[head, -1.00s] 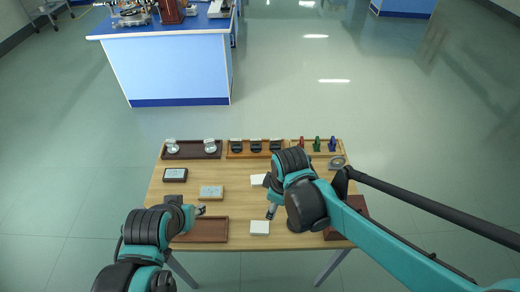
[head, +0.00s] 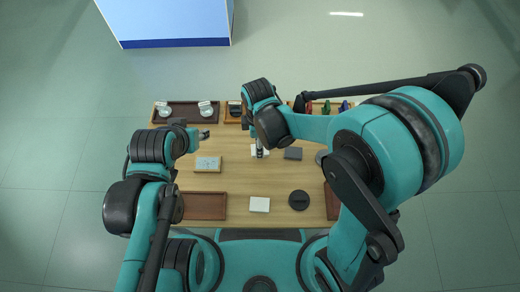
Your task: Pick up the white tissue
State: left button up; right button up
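Two flat white pieces lie on the wooden table (head: 240,185); I cannot tell for sure which is the tissue. One white piece (head: 266,153) is in the middle, directly below my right gripper (head: 259,153) and partly hidden by it. The other white piece (head: 259,204) lies near the front edge, clear of both grippers. My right gripper points down at the middle piece; its finger gap is too small to make out, and contact is unclear. My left gripper (head: 205,134) is over the left part of the table, apart from both pieces, its opening unclear.
A tan labelled box (head: 207,164) and a brown tray (head: 203,207) are on the left. A grey block (head: 293,153) and a black round object (head: 299,200) are right of the white pieces. A dark tray (head: 179,121) and others line the back. A blue bench (head: 175,22) stands beyond.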

notch_tip(320, 180, down, 4)
jog(key=shift+d+r+b, duration=0.1)
jog(key=shift+r+b, duration=0.1)
jog(key=shift+b, duration=0.5)
jog(key=shift+r, duration=0.1)
jog(key=c, duration=0.9)
jog(key=shift+r+p, duration=0.35)
jog(key=shift+r, duration=0.1)
jog(key=r+p, duration=0.1)
jog(key=r, duration=0.1)
jog(key=r+p, duration=0.1)
jog(key=r, duration=0.1)
jog(key=shift+s+d, duration=0.2)
jog(key=shift+s+d+r+p, duration=0.7)
jog(key=shift+s+d+r, duration=0.3)
jog(key=shift+d, duration=0.6)
jog(key=shift+s+d+r+p, duration=0.65)
jog(key=shift+s+d+r, duration=0.4)
jog(key=shift+d, duration=0.5)
jog(key=shift+s+d+r+p, duration=0.7)
jog(key=shift+s+d+r, duration=0.3)
jog(key=shift+d, duration=0.6)
jog(key=shift+w, duration=0.1)
jog(key=shift+c, duration=0.2)
